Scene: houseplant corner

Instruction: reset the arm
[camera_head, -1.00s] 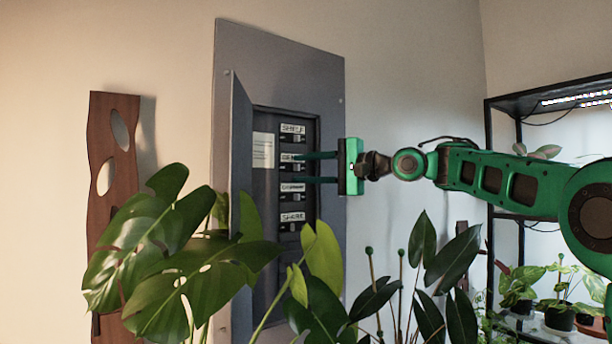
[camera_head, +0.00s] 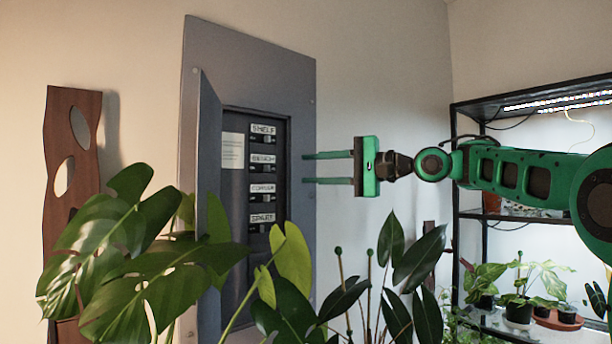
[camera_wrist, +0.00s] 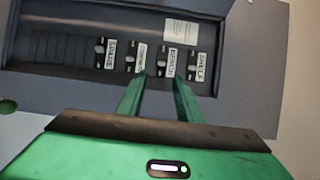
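My gripper (camera_head: 305,168) is open and empty, its two green fingers parallel with a clear gap. It points left at the grey breaker panel (camera_head: 250,60); in the head view the fingertips overlap the panel's right frame. The panel door (camera_head: 208,150) stands open at the left. Inside is a column of labelled switches (camera_head: 262,165), the upper labels reading SHELF and BENCH. In the wrist view, the gripper (camera_wrist: 160,78) points at the switch row (camera_wrist: 150,60), with nothing between the fingers. I cannot tell the switch positions for sure.
A large monstera plant (camera_head: 120,260) covers the panel's lower left. Dark-leaved plants (camera_head: 415,260) stand below my gripper. A black shelf (camera_head: 530,95) with potted plants (camera_head: 518,310) is at right. A wooden board (camera_head: 60,195) hangs at left. Bare wall lies above my arm.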

